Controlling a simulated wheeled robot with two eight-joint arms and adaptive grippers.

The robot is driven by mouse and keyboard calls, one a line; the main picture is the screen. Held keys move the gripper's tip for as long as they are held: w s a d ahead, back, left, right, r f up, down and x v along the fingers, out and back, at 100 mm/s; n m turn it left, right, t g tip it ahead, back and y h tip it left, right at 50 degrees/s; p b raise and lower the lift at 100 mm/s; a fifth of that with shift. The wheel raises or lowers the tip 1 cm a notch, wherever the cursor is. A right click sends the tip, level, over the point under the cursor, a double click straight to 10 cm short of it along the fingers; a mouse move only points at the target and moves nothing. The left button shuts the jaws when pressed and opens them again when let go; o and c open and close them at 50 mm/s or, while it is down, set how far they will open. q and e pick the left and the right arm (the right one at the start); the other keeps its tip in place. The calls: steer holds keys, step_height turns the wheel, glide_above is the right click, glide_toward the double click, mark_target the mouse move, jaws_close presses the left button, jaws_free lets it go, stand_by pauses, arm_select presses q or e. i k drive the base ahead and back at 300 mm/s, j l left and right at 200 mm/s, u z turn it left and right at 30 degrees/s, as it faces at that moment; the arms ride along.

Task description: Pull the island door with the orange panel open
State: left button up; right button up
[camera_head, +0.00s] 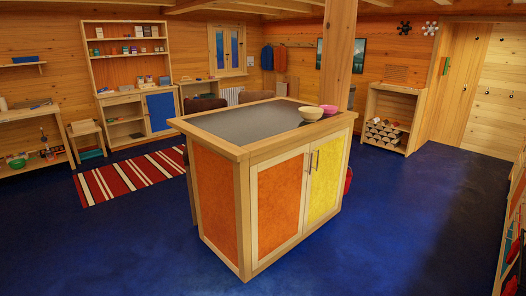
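The island (242,159) stands in the middle of the camera_head view, with a light wood frame and a dark top (250,118). Its front has two doors side by side. The left door has an orange panel (281,204) and the right door has a yellow panel (326,186). Both doors look shut. Two upright dark handles (311,162) sit close together where the doors meet, near their upper part. The island's left side also has an orange panel (214,200). Neither of my grippers is in view.
A yellowish bowl (311,114) and a pink bowl (329,109) stand on the island's back right corner, near a wooden post (338,60). The blue floor (390,235) in front and to the right is clear. A striped rug (130,178) lies at left. Shelves (512,240) line the right edge.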

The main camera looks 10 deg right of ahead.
mark_target(278, 183)
steer(key=i+l+z, duration=0.15)
steer(key=i+z, duration=1.05)
steer(key=i+l+u, duration=0.3)
steer(key=i+l, duration=0.15)
steer(key=i, duration=0.3)
steer(key=i+l+u, duration=0.3)
steer(key=i+l, duration=0.35)
